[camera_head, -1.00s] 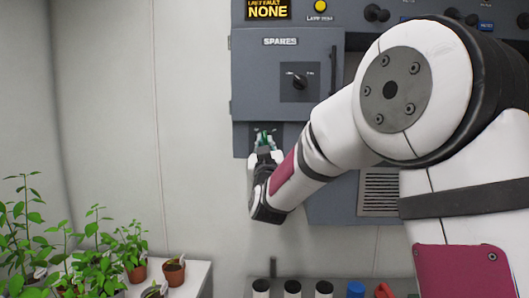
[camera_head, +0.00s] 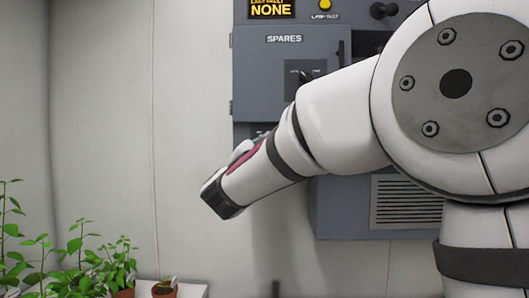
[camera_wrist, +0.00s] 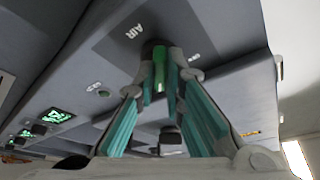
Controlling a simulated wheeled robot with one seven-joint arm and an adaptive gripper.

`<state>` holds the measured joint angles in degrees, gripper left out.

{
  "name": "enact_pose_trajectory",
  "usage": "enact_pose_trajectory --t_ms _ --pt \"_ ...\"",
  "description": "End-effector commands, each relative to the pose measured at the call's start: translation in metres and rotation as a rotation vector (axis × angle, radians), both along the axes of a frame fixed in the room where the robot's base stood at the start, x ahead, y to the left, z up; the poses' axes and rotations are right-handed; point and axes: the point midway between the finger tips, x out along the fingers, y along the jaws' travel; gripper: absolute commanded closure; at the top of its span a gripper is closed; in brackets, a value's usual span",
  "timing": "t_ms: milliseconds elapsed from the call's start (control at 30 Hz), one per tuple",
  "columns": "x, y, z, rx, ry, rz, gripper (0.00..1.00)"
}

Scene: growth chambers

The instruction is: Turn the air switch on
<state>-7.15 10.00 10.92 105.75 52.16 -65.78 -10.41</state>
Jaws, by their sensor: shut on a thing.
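In the wrist view, the panel marked AIR (camera_wrist: 133,32) fills the upper middle. A small green switch handle (camera_wrist: 159,66) stands out from it, below and right of the lettering. My gripper (camera_wrist: 162,84) has its two teal-padded fingers on either side of the handle, closed on it at the tips. Smaller lettering sits beside the handle, too blurred to read. In the head view, my own arm hides the fingertips and the switch, low at the left of the grey cabinet (camera_head: 250,85).
The SPARES door (camera_head: 270,62) with its dark knob is above my wrist. A vent (camera_head: 406,203) is low on the right. Potted plants (camera_head: 95,265) stand at the lower left. The pale wall between is clear. Other lit green switches (camera_wrist: 55,116) show in the wrist view.

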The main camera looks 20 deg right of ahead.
Motion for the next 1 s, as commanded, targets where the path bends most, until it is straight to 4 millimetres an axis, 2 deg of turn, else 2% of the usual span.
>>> enact_pose_trajectory --t_ms 300,867,900,967,1000 --pt "0.0006 0.0008 -0.0005 0.116 -0.035 0.0 1.0" --pt "0.0004 0.0005 0.0002 0.14 -0.043 -0.001 1.0" --pt "0.0004 0.0005 0.0002 0.14 -0.043 -0.001 0.81" --pt "0.0005 0.0006 0.0003 0.139 -0.043 0.0 0.7" --pt "0.0004 0.0005 0.0003 0.139 -0.043 0.0 0.7"
